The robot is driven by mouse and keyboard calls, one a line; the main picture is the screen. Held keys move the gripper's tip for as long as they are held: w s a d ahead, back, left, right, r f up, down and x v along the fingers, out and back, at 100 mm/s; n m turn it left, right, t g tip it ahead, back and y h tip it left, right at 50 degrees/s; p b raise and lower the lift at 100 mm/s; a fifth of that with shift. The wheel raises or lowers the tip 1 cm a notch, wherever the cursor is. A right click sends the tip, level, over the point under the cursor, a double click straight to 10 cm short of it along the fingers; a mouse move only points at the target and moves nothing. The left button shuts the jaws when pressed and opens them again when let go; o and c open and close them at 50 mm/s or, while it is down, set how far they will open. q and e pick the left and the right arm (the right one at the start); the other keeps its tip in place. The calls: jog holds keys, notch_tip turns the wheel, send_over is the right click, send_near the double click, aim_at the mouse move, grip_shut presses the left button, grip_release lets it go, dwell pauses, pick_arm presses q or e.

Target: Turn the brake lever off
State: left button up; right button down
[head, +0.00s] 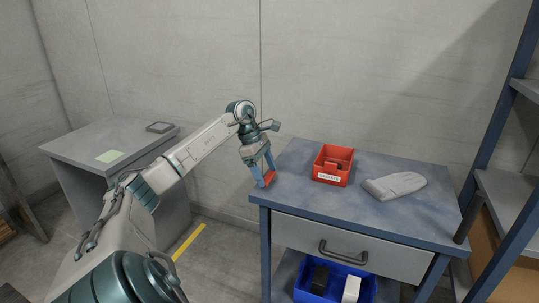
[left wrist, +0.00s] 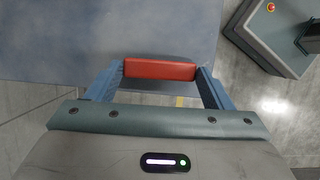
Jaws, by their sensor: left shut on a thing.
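My left gripper (head: 264,180) is at the left edge of the blue-grey workbench (head: 385,222), pointing down. Its two blue fingers are shut on a red-orange bar (head: 269,177). In the left wrist view, the bar (left wrist: 160,69) spans the space between the fingertips, with the bench top behind it. Whether the bar is loose or joined to something is not clear. I cannot make out a brake lever that I can name as such. My right gripper is not in view.
A red labelled bin (head: 333,178) with dark items and a flat grey glove-like piece (head: 395,186) are on the bench. A drawer (head: 350,247) and a blue bin (head: 306,296) are below. A grey cabinet (head: 105,140) stands left, a shelf rack (head: 505,190) right.

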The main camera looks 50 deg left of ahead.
pick_arm(q)
jog(key=shift+a, duration=0.1)
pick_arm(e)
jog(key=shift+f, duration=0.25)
pick_arm(q)
jog(key=o, duration=1.4)
jog(key=v, duration=1.1)
jog(key=shift+w, duration=0.15)
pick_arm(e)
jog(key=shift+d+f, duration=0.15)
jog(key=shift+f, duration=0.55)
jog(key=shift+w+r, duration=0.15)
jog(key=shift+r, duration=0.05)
